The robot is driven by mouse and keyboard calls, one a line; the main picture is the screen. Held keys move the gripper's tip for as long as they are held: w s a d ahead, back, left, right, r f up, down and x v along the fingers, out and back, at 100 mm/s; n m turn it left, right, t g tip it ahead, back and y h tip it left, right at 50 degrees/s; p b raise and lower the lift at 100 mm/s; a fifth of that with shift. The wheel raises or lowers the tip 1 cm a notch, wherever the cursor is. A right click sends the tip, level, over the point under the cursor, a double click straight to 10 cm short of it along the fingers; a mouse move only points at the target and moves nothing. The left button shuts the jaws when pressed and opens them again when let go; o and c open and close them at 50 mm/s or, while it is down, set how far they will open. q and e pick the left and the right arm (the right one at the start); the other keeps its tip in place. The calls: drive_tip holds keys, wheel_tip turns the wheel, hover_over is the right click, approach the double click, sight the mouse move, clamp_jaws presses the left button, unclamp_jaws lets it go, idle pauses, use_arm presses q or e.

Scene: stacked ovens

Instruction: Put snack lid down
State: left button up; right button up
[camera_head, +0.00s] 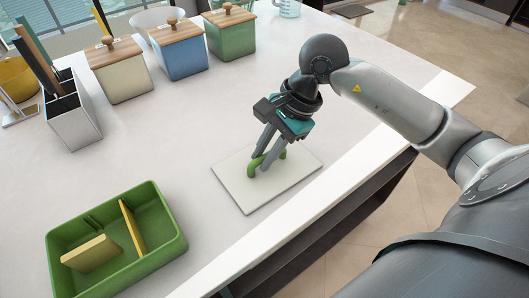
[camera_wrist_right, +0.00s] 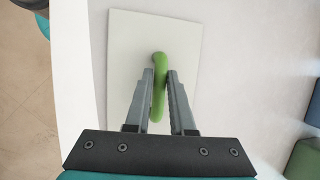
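The snack lid is a flat pale rectangular board (camera_head: 290,177) with a green arched handle (camera_head: 282,154). It lies flat at the counter's front edge, right of the green box; I cannot tell whether it rests fully on the counter. My right gripper (camera_head: 256,164) points down with its fingers on both sides of the handle, shut on it. The right wrist view shows the handle (camera_wrist_right: 159,60) between the fingertips (camera_wrist_right: 160,76) and the board (camera_wrist_right: 122,60) beyond. The open green snack box (camera_head: 165,251) has a yellow divider inside. My left gripper is not in view.
Cream (camera_head: 122,82), blue (camera_head: 182,60) and green (camera_head: 233,38) canisters with wooden lids stand at the back. A white utensil holder (camera_head: 75,130) stands at the left. The counter (camera_head: 165,150) between them and the lid is clear. The floor drops away beyond the front edge.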

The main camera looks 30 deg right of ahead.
drive_tip(key=o, duration=0.4)
drive_tip(key=shift+r+p, duration=0.25)
drive_tip(key=shift+p, duration=0.05)
drive_tip(key=p+v, duration=0.1)
drive_tip(key=v, duration=1)
drive_tip(key=shift+d+r, duration=0.15)
drive_tip(key=shift+r, duration=0.2)
